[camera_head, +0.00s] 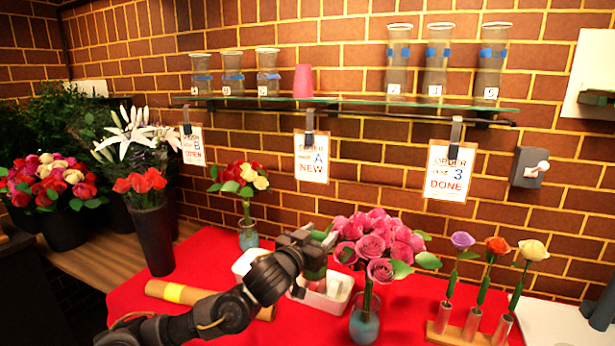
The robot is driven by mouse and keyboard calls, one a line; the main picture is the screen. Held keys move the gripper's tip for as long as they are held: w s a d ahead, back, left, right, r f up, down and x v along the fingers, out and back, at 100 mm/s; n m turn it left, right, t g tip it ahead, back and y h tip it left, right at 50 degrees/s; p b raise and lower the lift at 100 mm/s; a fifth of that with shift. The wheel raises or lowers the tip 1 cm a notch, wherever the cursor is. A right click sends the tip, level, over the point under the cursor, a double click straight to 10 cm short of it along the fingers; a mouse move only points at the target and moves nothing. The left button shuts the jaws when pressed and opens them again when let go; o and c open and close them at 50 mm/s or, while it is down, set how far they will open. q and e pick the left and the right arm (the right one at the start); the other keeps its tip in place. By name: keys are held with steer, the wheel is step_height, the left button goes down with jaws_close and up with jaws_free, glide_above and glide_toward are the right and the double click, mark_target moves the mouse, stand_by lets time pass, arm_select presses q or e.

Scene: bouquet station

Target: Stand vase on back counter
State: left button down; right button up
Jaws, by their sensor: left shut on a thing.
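A glass vase (365,326) with bluish water stands upright on the red cloth at front centre and holds a bouquet of pink roses (377,240). A second, smaller vase (249,236) with red and cream roses (239,181) stands farther back on the cloth. My left gripper (318,256) is above the white tray (337,299), left of the pink bouquet. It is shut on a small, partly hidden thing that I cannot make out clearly. My right gripper is not in view. A wooden counter (100,266) runs along the wall at left.
A brown paper roll (180,292) lies under my left arm. A dark bucket (154,240) of red flowers stands at left. A rack (468,336) of single roses stands at right. A glass shelf (350,103) with several vases hangs above, with order cards below it.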

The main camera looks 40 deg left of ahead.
arm_select(q)
steer(key=s+d+f+m+h, duration=0.2)
steer(key=s+d+f+h, duration=0.1)
steer(key=s+d+f, duration=0.7)
steer(key=d, duration=0.8)
steer(key=shift+f+n+y, duration=0.3)
steer(key=shift+n+y, duration=0.1)
